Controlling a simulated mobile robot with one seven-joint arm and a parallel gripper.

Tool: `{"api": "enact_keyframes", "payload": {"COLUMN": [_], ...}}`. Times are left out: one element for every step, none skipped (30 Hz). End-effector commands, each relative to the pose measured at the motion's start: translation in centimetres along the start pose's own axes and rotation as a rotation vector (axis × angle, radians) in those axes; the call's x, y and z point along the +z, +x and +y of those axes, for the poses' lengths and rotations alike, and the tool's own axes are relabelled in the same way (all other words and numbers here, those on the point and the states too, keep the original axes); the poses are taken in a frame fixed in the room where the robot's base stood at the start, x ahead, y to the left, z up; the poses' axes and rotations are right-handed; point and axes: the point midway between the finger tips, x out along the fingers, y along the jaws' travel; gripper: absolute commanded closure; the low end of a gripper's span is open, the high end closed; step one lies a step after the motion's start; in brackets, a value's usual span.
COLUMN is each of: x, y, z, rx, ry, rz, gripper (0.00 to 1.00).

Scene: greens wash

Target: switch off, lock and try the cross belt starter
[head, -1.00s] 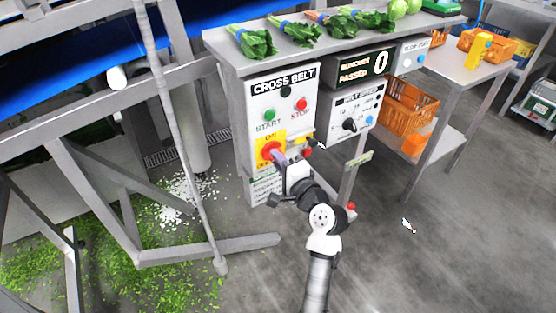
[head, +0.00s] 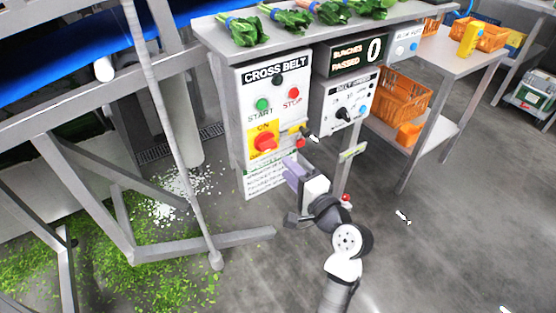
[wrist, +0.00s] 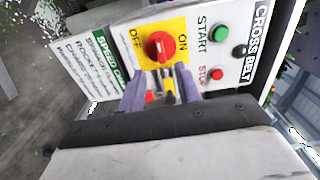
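The cross belt starter panel (head: 246,92) is white, with a green START button (head: 262,105) and a red STOP button (head: 294,93). Below them, a red rotary handle (head: 264,143) sits on a yellow ON/OFF plate. It also shows in the wrist view (wrist: 160,45); I cannot tell exactly where it points. Right of it are a yellow-and-black piece (head: 294,130) and a small red item (head: 300,143), possibly a padlock. My gripper (head: 292,168) is in front of the panel, below right of the handle.
A belt speed box (head: 350,98) and a bunch counter (head: 350,58) are to the right. A shelf with greens (head: 245,30) overhangs the panel. A steel frame (head: 190,245) stands at the left over spilled greens.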

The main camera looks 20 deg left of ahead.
Motion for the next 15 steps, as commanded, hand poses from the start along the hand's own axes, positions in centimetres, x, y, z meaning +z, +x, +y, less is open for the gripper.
{"api": "enact_keyframes", "payload": {"x": [-0.1, -0.1, -0.1, -0.1, -0.1, -0.1, -0.1, -0.1, -0.1, 0.0, 0.0, 0.0, 0.0, 0.0, 0.0], "y": [-1.2, -1.7, -2.5, -2.9, -3.3, -3.8, -4.1, -4.4, -4.7, -4.8, -4.9, -5.0, -5.1, -5.1, -5.1], "z": [0.2, 0.2, 0.2, 0.2, 0.1, 0.1, 0.1, 0.1, 0.1, 0.1, 0.1, 0.1, 0.1, 0.0, 0.0], "rx": [0.001, 0.000, 0.001, 0.001, 0.000, 0.001, 0.001, 0.000, 0.000, 0.000, 0.001, 0.001, 0.001, 0.001, 0.001], "ry": [0.001, 0.000, 0.000, 0.000, 0.001, 0.000, 0.000, 0.000, 0.001, 0.001, 0.001, 0.001, 0.000, 0.000, 0.000], "rz": [0.003, 0.004, 0.003, 0.003, 0.002, 0.002, 0.003, 0.002, 0.001, 0.000, -0.001, -0.001, -0.001, -0.001, -0.001], "gripper": [0.67, 0.67, 0.67, 0.67, 0.67, 0.67, 0.67, 0.67, 0.67, 0.67, 0.67, 0.67, 0.67, 0.67, 0.67]}}
